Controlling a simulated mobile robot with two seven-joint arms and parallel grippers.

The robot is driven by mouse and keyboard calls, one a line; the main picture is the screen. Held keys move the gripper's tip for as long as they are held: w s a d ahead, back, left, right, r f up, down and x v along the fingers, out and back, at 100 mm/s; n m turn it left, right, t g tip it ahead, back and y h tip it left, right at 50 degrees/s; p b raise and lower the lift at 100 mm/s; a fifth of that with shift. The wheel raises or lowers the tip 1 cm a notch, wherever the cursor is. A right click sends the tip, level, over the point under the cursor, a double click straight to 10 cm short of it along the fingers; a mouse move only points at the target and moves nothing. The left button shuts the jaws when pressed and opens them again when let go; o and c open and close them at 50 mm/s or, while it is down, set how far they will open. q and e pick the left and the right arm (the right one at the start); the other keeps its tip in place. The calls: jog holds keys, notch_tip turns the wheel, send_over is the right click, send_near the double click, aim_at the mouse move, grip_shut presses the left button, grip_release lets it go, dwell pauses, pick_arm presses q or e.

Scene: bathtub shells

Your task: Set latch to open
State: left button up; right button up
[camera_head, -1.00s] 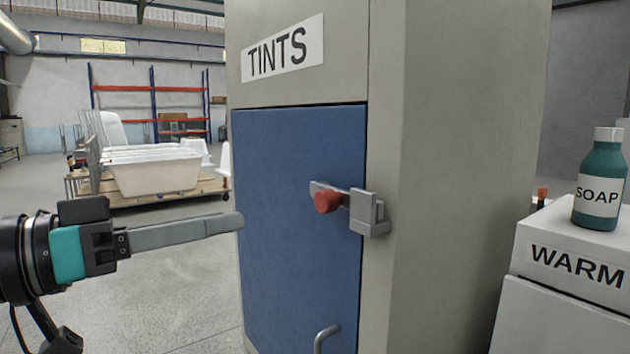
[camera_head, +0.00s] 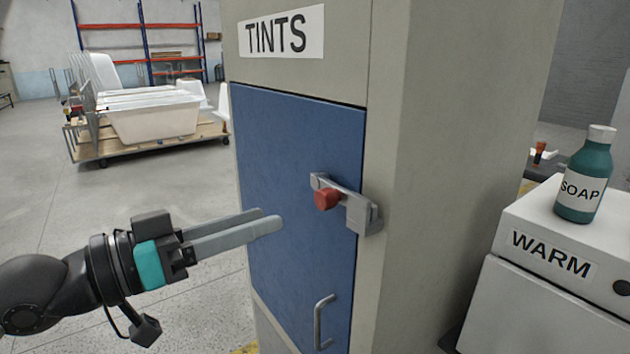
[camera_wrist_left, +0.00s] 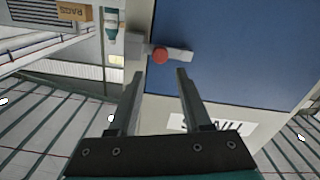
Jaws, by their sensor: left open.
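The latch (camera_head: 345,201) is a grey metal bar with a red knob (camera_head: 327,199), mounted on the right edge of a blue door (camera_head: 290,150) on the cabinet marked TINTS. Its bar spans from the door into a grey bracket (camera_head: 369,215) on the cabinet frame. My left gripper (camera_head: 273,219) is open and empty, to the left of and slightly below the knob, apart from it. In the left wrist view the red knob (camera_wrist_left: 160,56) and bar (camera_wrist_left: 181,54) lie ahead of the two spread fingers (camera_wrist_left: 158,75). My right gripper is not in view.
A grey door handle (camera_head: 322,322) sticks out below the latch. To the right stands a white unit marked WARM (camera_head: 552,254) with a green SOAP bottle (camera_head: 585,178) on it. A cart of bathtub shells (camera_head: 150,117) stands at the back left, with open floor before it.

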aim_at(319, 201)
pick_arm(q)
jog(key=p+x, duration=0.5)
jog(key=x, duration=0.2)
jog(key=shift+r, duration=0.1)
jog(key=shift+p+x, duration=0.35)
jog(key=shift+x, duration=0.9)
grip_shut()
dwell(0.6)
